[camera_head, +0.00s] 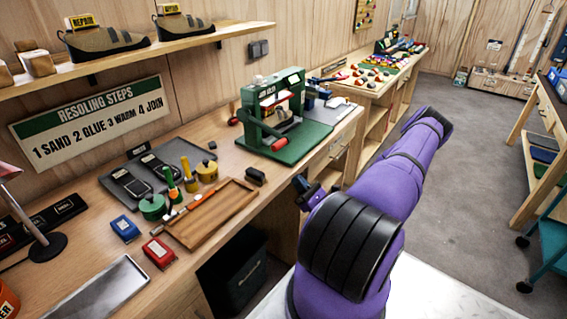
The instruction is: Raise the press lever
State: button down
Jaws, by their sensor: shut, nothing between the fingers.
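The green press (272,110) stands on a green base plate at the far end of the long wooden bench. I cannot make out the bar's exact angle. A shoe-like piece sits inside the frame. The dark end of my gripper (302,184) pokes out left of my purple arm, in front of the bench edge. It is shut and empty, apart from the press and lower in the picture. My arm hides most of the gripper.
A wooden tray (222,218), a grey tray (176,151), green and yellow pots, and red and blue tins crowd the bench. A shelf (130,50) with shoes hangs above. A second bench (384,85) stands beyond.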

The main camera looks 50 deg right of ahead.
jog(key=x, duration=1)
jog(key=shift+s+r, duration=0.1)
